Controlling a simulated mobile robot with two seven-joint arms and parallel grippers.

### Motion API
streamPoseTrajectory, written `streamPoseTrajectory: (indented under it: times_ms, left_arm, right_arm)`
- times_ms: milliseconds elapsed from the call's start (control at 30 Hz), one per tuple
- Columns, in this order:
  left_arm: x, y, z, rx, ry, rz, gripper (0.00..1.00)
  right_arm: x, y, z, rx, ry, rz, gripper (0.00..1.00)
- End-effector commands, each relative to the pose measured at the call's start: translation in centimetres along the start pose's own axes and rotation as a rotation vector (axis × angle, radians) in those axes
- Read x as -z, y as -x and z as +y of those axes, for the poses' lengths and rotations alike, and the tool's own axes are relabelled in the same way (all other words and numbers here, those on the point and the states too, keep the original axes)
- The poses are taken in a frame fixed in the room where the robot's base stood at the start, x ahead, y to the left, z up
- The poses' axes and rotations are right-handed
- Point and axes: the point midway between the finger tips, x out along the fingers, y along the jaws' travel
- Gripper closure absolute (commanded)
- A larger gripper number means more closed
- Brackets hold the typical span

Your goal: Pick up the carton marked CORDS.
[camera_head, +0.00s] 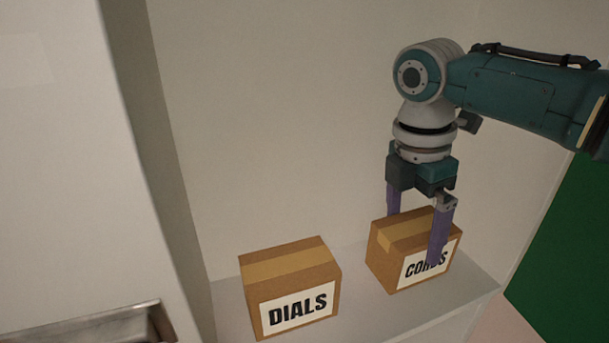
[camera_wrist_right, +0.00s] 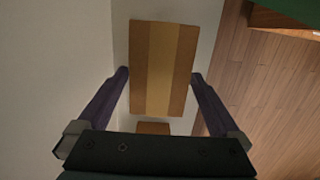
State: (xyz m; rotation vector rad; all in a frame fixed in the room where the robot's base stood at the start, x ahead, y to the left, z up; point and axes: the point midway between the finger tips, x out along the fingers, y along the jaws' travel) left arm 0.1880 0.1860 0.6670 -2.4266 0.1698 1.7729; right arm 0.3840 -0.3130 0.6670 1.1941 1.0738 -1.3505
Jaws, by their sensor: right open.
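The carton marked CORDS (camera_head: 385,262) is a brown box with a tan tape strip and a white label, standing upright on a pale shelf (camera_head: 468,293). My right gripper (camera_head: 415,237) points down over it, open, with purple fingers. One finger passes in front of the label and hides part of the word; the other goes down behind the carton's far side. In the right wrist view the carton's taped top (camera_wrist_right: 163,65) lies between the fingertips (camera_wrist_right: 160,74). I cannot tell whether either finger touches it. My left gripper is not in view.
A similar carton marked DIALS (camera_head: 290,285) stands to the left on the same shelf, with a gap between them. A pale wall is behind. A white panel with a metal handle (camera_head: 95,328) is at the left. A green surface (camera_head: 565,250) is at the right.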

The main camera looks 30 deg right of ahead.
Motion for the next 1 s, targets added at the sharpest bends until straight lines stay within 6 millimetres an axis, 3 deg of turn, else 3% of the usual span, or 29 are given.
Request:
streamPoseTrajectory:
  times_ms: [400, 633, 1000]
  left_arm:
    - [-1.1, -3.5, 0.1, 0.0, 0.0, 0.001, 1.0]
    - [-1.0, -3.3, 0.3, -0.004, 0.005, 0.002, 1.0]
    - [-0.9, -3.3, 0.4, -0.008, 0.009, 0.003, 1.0]
  right_arm:
    - [0.0, -5.7, -0.3, -0.001, -0.002, -0.001, 0.0]
    - [-0.1, -5.6, -0.2, -0.002, -0.001, -0.001, 0.0]
    - [-0.1, -5.6, -0.2, -0.002, -0.001, -0.001, 0.41]
